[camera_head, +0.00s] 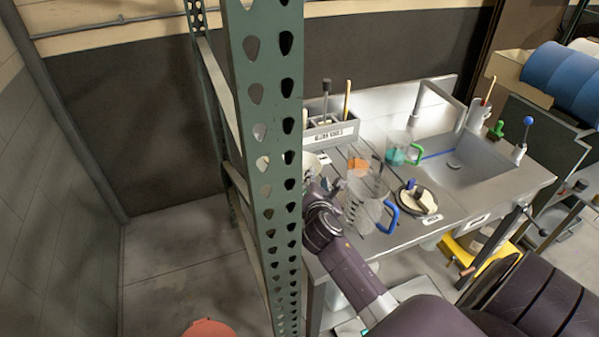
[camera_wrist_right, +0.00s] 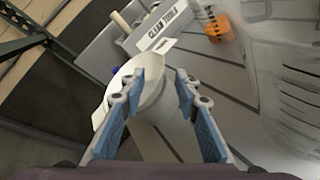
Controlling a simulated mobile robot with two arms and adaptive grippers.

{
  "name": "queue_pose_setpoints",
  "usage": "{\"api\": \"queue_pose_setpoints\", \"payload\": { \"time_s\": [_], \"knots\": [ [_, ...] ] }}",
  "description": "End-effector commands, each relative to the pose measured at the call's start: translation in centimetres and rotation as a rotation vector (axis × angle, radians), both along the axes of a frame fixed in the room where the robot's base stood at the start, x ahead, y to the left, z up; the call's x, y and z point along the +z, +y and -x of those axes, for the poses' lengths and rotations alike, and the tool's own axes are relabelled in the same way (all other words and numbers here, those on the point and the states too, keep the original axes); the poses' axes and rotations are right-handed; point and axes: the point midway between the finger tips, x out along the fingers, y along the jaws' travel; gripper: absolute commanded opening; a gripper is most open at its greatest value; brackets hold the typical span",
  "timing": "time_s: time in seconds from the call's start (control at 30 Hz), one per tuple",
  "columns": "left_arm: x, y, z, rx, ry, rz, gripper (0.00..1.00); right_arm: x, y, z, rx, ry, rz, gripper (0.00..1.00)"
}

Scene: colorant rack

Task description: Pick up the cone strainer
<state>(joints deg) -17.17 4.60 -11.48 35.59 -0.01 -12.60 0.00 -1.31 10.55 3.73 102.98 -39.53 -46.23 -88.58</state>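The cone strainer (camera_wrist_right: 153,82) is a pale off-white cone with a wide rim. In the right wrist view it lies just beyond and between the fingertips of my right gripper (camera_wrist_right: 166,77). The left finger overlaps its rim in the picture; I cannot tell whether they touch. The blue-padded fingers are spread apart. In the head view a bit of the strainer (camera_head: 311,163) shows beside the green post, above my dark right arm. That post and arm hide much of the right gripper there. My left gripper is not in view.
A green perforated rack post (camera_head: 268,150) stands close left of my right arm. A clear pitcher with a blue handle (camera_head: 364,205) stands right of the arm. The "clean tools" box (camera_head: 332,135) is behind. A teal-tinted cup (camera_head: 398,153) stands near the sink (camera_head: 465,172).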

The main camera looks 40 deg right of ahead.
Motion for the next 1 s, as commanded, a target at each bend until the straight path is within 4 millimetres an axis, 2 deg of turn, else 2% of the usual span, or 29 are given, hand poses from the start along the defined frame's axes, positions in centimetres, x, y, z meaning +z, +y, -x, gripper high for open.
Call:
{"api": "queue_pose_setpoints", "payload": {
  "time_s": [0.3,0.63,0.67,0.9,1.0],
  "knots": [
    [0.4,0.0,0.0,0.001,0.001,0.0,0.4,-1.1,-2.3,-2.9,-0.002,0.001,-0.001,0.29],
    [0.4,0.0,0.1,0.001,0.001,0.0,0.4,-1.4,-2.6,-3.4,0.0,0.0,-0.001,0.29],
    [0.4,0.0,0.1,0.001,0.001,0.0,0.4,-1.4,-2.6,-3.4,0.0,0.0,-0.001,0.28],
    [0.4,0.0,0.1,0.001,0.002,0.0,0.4,-1.4,-2.6,-3.4,0.0,0.0,-0.001,0.02],
    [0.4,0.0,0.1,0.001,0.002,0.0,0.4,-1.4,-2.6,-3.4,0.0,0.001,-0.002,0.0]
  ]
}}
